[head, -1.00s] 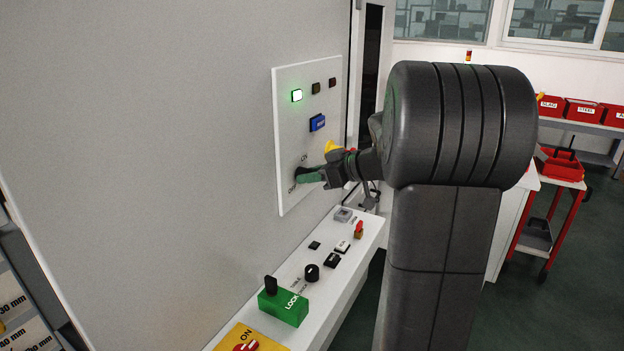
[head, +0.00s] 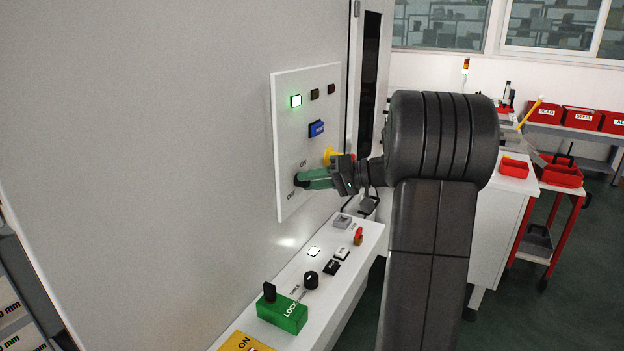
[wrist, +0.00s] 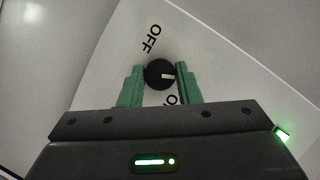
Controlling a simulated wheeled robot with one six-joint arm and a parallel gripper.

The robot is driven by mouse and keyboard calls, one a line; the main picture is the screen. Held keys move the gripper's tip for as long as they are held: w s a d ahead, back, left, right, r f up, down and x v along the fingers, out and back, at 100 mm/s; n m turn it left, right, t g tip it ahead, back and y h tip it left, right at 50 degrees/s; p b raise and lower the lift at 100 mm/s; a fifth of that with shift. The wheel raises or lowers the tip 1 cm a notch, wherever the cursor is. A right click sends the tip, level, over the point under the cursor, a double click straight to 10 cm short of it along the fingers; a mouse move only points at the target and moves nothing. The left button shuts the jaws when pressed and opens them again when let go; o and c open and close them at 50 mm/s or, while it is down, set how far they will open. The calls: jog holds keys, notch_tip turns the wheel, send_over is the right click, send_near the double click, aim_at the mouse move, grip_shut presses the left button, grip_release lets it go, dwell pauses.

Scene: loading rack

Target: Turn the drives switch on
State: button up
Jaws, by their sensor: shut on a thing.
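The drives switch is a black round knob (wrist: 155,73) with a white mark, low on the white upright panel (head: 290,130). In the wrist view the OFF label is above it and a partly hidden label starting with O is below. The white mark lies on the knob's right side, pointing roughly right. My gripper (wrist: 159,80) has its green fingers on either side of the knob and is shut on it. In the head view my gripper (head: 302,180) reaches the panel from the right and its fingers partly cover the knob.
On the panel above are a lit green lamp (head: 296,101), two dark lamps and a blue button (head: 317,128). A yellow part (head: 329,154) sits close behind my gripper. The console below (head: 335,278) carries a lit white button (head: 313,251), a black knob and a green LOCK block (head: 282,312).

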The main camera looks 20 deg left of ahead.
jog(key=m+g+y+p, duration=0.1)
jog(key=m, duration=0.2)
jog(key=shift+w+f+m, duration=0.1)
jog(key=shift+m, duration=0.3)
jog(key=shift+g, duration=0.3)
jog(key=o, duration=1)
jog(key=shift+c, duration=0.2)
jog(key=f+b+v, duration=0.1)
jog(key=v, duration=1.2)
jog(key=shift+d+r+b, duration=0.25)
jog(key=shift+d+b, duration=0.1)
jog(key=shift+d, duration=0.1)
jog(key=shift+a, duration=0.1)
